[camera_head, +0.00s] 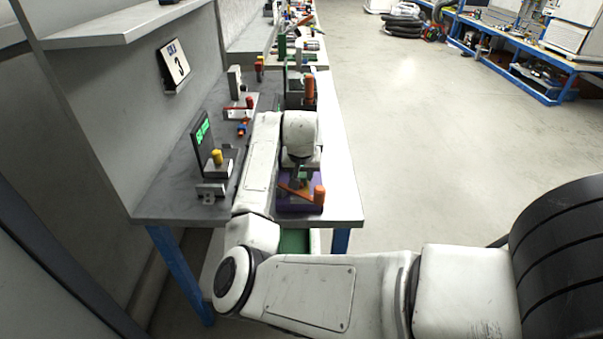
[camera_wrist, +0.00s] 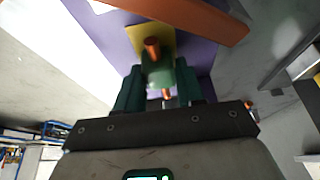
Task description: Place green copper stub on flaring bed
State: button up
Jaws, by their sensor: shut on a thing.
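The green copper stub (camera_wrist: 159,73) is a green body with copper-coloured ends. In the wrist view it sits between the two dark fingers of my gripper (camera_wrist: 160,80), which is shut on it. One copper end points at a yellow plate on a purple base with an orange bar, which looks like the flaring bed (camera_wrist: 200,50). I cannot tell whether the stub touches the plate. In the head view the purple base (camera_head: 300,206) is at the bench's near end, with my gripper (camera_head: 300,180) above it. The stub is hidden there by my arm.
On the grey bench (camera_head: 170,195), left of my arm, stands a fixture with a yellow knob (camera_head: 217,157) and a dark panel with green lettering (camera_head: 201,132).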

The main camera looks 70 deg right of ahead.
jog(key=shift+f, duration=0.1)
jog(key=o, duration=1)
jog(key=shift+o, duration=0.2)
jog(key=v, duration=1.2)
jog(key=shift+a, duration=0.1)
